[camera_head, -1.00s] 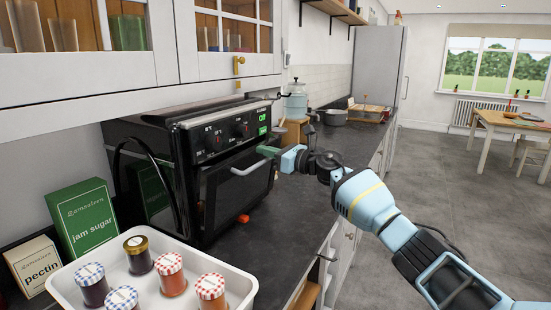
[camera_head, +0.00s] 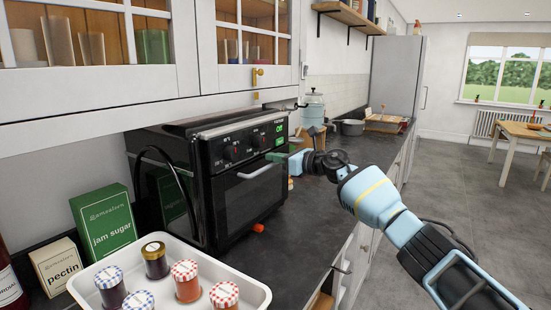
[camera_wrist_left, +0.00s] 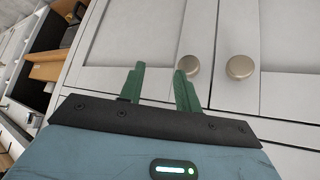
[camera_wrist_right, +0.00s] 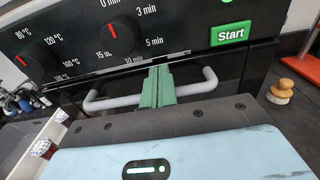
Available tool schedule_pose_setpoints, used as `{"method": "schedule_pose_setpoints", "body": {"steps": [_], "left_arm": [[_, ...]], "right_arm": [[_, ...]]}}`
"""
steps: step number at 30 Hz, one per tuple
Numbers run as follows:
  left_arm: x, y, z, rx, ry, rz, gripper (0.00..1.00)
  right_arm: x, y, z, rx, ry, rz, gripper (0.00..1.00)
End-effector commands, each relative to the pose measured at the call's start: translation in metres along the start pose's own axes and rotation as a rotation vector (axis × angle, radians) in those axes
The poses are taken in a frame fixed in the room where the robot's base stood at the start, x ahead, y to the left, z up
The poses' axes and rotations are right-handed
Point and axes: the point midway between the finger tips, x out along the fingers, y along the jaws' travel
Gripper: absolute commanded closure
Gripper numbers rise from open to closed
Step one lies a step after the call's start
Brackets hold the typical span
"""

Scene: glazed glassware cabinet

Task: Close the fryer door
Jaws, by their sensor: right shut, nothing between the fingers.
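The black fryer (camera_head: 170,135) stands on the dark counter, with dials and a green display on its upper front. Its door (camera_head: 250,200) is upright or nearly so below the panel; I cannot tell whether it is fully flush. The grey bar handle (camera_head: 262,170) runs across the door's top and also shows in the right wrist view (camera_wrist_right: 205,85). My right gripper (camera_head: 277,157) is shut and empty at the handle; its green fingers (camera_wrist_right: 157,88) overlap the bar there, contact unclear. My left gripper (camera_wrist_left: 160,90) is open and empty, facing cabinet doors, outside the head view.
A white tray (camera_head: 255,293) with several jars stands in front of the fryer. A jam sugar box (camera_head: 104,222) and a pectin box (camera_head: 57,266) are at the left. Wall cabinets (camera_head: 120,90) hang above. An orange piece (camera_head: 258,228) sits by the door's lower edge.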

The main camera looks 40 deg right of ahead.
Motion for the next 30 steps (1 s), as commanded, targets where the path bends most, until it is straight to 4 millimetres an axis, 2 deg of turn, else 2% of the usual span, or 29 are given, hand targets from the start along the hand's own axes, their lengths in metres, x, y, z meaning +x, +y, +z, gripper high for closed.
{"method": "schedule_pose_setpoints", "body": {"steps": [5, 18, 24, 30], "left_arm": [[-0.001, 0.0, -0.003, 0.001, 0.006, -0.001, 0.67], [-0.001, -0.001, -0.004, 0.001, 0.008, -0.001, 0.67], [0.0, 0.0, -0.003, 0.001, 0.006, -0.001, 0.67], [0.0, 0.0, -0.004, 0.001, 0.006, -0.001, 0.67]], "right_arm": [[-0.013, -0.002, 0.0, -0.003, 0.0, -0.002, 1.0], [-0.067, -0.001, -0.002, 0.0, 0.002, -0.002, 1.0], [-0.077, 0.0, -0.001, 0.0, 0.001, -0.001, 1.0], [-0.078, 0.0, 0.0, 0.001, 0.0, -0.001, 1.0]]}}
